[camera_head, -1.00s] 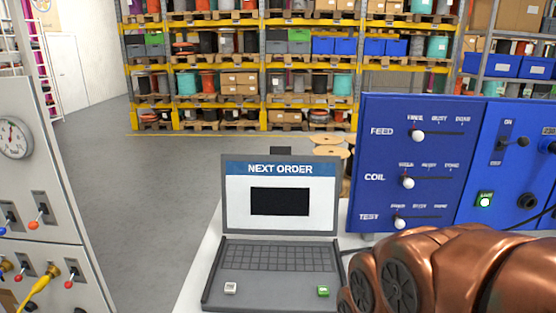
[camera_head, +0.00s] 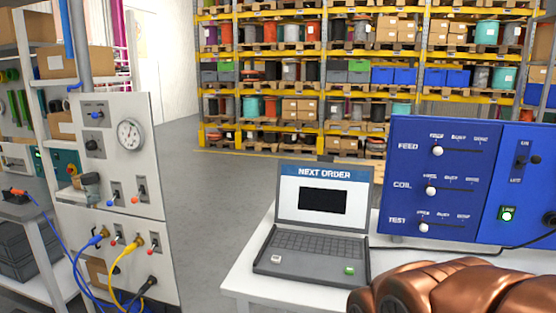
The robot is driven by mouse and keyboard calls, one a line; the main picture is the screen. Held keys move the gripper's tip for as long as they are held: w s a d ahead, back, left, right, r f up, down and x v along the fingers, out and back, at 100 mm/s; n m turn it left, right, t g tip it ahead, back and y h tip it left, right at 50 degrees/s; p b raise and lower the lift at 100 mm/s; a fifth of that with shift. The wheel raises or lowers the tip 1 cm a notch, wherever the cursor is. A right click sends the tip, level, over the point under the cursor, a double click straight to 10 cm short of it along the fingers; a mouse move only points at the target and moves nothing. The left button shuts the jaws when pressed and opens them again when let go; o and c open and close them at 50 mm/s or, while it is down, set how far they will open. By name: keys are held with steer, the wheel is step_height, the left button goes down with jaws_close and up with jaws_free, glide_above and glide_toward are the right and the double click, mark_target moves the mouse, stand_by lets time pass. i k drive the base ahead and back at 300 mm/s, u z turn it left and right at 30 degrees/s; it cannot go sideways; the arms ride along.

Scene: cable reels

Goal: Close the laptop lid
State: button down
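The laptop (camera_head: 312,255) sits open on a white table (camera_head: 246,281) right of the middle. Its lid (camera_head: 322,197) stands upright and its screen reads "NEXT ORDER" above a black rectangle. A pale key block and a green key block lie on the front of its base. A copper-coloured part of my arm shows at the lower right, in front of the table and apart from the laptop. My gripper is not in view.
A blue panel (camera_head: 468,215) with FEED, COIL and TEST sliders stands right of the laptop. A grey panel (camera_head: 122,205) with a gauge, switches and cables stands at left. Loaded shelving (camera_head: 311,92) fills the back. Open floor (camera_head: 205,180) lies between.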

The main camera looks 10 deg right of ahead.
mark_target(323, 193)
steer(key=u, duration=1.3)
steer(key=i, duration=3)
steer(key=z, duration=1.45)
